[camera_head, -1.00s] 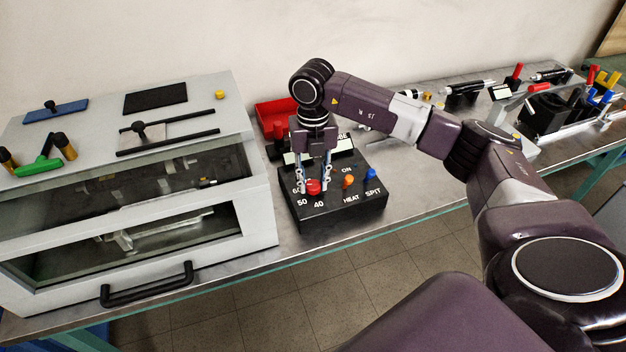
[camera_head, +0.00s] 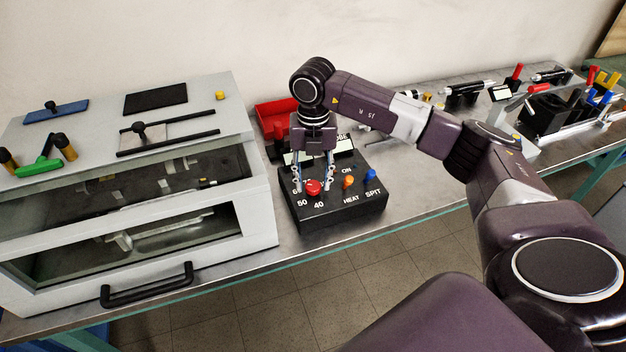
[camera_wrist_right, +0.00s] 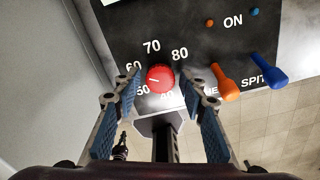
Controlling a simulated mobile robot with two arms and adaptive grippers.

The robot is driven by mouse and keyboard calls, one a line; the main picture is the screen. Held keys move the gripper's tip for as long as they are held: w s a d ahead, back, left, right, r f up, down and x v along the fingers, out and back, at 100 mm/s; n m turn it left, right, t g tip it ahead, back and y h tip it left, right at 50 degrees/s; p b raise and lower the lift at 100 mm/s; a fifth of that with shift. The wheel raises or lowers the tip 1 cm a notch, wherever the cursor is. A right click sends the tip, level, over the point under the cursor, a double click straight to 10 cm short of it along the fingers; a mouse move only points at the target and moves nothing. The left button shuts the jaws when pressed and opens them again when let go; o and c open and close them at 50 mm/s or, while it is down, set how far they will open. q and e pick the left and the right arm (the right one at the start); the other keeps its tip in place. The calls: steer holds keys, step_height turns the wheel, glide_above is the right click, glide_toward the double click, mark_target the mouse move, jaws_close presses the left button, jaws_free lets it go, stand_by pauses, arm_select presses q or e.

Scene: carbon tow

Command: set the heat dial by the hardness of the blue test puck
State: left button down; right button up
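The red heat dial (camera_head: 313,187) sits on the black control box (camera_head: 345,212). In the right wrist view the dial (camera_wrist_right: 160,78) has a white mark pointing left, between the printed 50 and 60. My right gripper (camera_head: 313,186) points down over the dial; its fingers (camera_wrist_right: 160,80) are open, one on each side, with visible gaps to the dial in the wrist view. The blue test puck is not seen in either view. My left gripper is not in view.
Orange (camera_head: 348,182) and blue (camera_head: 371,175) levers stand right of the dial. A grey windowed cabinet (camera_head: 258,215) is close on the left. A red bin (camera_head: 277,112) is behind the box. Tools and holders (camera_head: 548,112) fill the bench's far right.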

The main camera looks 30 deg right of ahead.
mark_target(313, 185)
steer(key=shift+o, duration=0.3)
steer(key=shift+s, duration=0.1)
step_height(313, 185, up, 12)
stand_by(0.3)
steer(key=shift+f, duration=0.1)
stand_by(0.4)
